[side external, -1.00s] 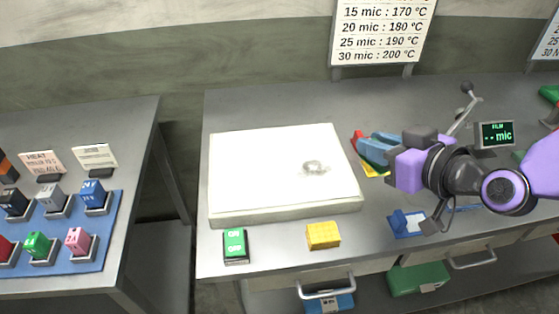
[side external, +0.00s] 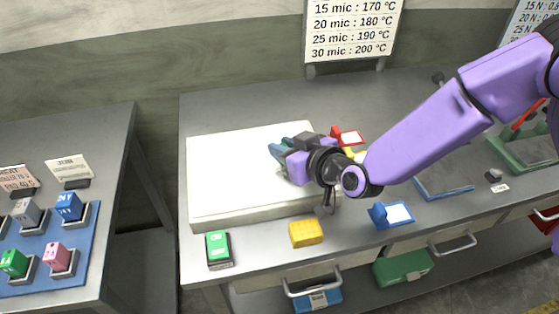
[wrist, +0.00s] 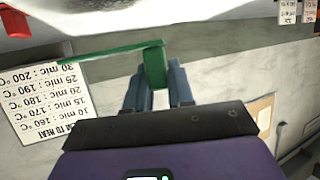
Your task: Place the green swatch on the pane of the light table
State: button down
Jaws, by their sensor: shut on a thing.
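The light table (side external: 205,218) is a low white box on the grey bench, with a bright, bare white pane (side external: 235,165) on top. My gripper (side external: 280,149) is over the right part of the pane in the side view. In the wrist view, its two blue fingers (wrist: 159,75) are shut on the green swatch (wrist: 155,65), a thin green piece with a wide flat edge. The white surface lies beyond the swatch there.
A red holder (side external: 347,136) stands right of the light table, with a yellow piece beside it. A green switch (side external: 217,248), a yellow block (side external: 306,233) and a blue holder (side external: 391,215) lie along the front. A temperature sign (side external: 352,30) stands behind.

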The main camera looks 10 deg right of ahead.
jog(key=shift+w+a+f, duration=0.4)
jog(key=shift+w+f, duration=0.1)
jog(key=shift+f, duration=1.8)
jog(key=shift+f, duration=0.1)
jog(key=c, duration=1)
grip_release()
jog(key=shift+s+r, duration=0.25)
jog(key=shift+s, duration=0.05)
jog(key=v, duration=1.1)
jog(key=shift+s+d+r, duration=0.1)
jog(key=shift+s+r, duration=0.05)
